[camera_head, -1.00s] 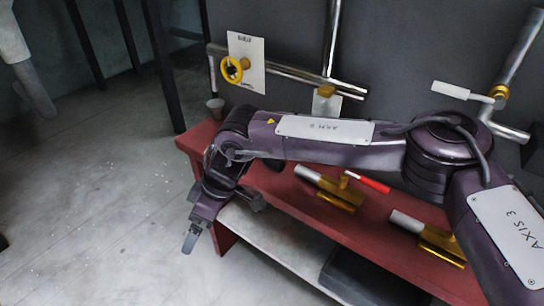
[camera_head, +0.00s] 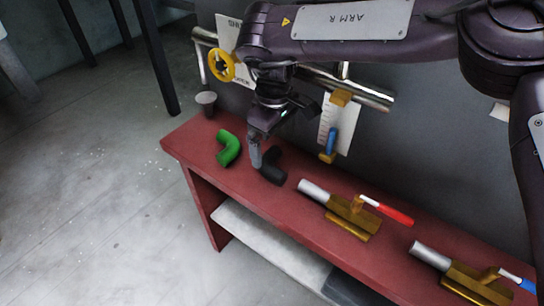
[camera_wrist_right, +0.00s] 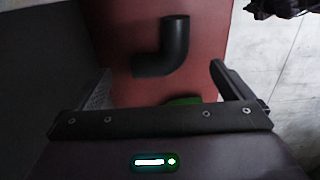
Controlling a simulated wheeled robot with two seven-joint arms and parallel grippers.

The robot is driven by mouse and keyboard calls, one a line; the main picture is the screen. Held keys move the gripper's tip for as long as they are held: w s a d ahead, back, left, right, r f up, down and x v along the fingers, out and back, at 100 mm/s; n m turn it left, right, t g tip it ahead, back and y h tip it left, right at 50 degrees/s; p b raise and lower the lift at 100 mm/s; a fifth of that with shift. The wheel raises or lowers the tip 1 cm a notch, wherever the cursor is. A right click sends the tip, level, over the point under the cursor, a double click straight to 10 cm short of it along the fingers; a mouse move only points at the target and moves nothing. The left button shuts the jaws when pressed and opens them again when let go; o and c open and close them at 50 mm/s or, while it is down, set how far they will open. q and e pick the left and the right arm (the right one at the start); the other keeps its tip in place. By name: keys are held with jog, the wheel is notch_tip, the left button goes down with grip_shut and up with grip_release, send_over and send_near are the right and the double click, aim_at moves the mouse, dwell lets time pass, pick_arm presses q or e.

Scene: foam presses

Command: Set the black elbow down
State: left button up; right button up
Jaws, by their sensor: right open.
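The black elbow (camera_head: 272,168) rests on the red bench (camera_head: 200,150), beside the green elbow (camera_head: 229,149). My right gripper (camera_head: 256,155) points down at the black elbow and partly covers it in the head view. In the right wrist view the black elbow (camera_wrist_right: 174,45) lies beyond the open fingertips (camera_wrist_right: 160,68), with red bench around it. Whether a finger touches it, I cannot tell. A bit of green elbow (camera_wrist_right: 184,100) shows near the gripper's body. My left gripper is not in view.
Two brass clamps with silver cylinders, one with a red handle (camera_head: 392,214) and one with a blue handle (camera_head: 520,282), stand along the bench to the right. A grey cup (camera_head: 207,101) is at its left end. Pipes and a yellow handwheel (camera_head: 221,66) are behind.

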aim_at(273, 159)
notch_tip(273, 159, down, 6)
jog(key=shift+f, duration=0.2)
jog(key=shift+c, duration=0.3)
jog(key=shift+w, duration=0.1)
jog(key=c, duration=1.2)
jog(key=shift+a+r, duration=0.1)
jog(key=shift+r, duration=0.1)
jog(key=shift+c, duration=0.2)
